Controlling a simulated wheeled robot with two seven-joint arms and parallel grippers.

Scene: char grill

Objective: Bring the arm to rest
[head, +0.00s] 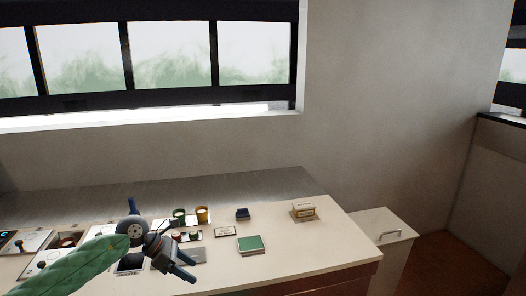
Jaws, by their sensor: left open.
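My left gripper (183,272) reaches in from the lower left on an arm in a green quilted sleeve. Its fingers point to the right and down over the counter, apart and with nothing seen between them. It hangs over the cluttered left part of the counter and hides some of the small items there. Whether it touches the counter cannot be told. My right gripper does not show.
A white cabinet (385,228) stands at right.

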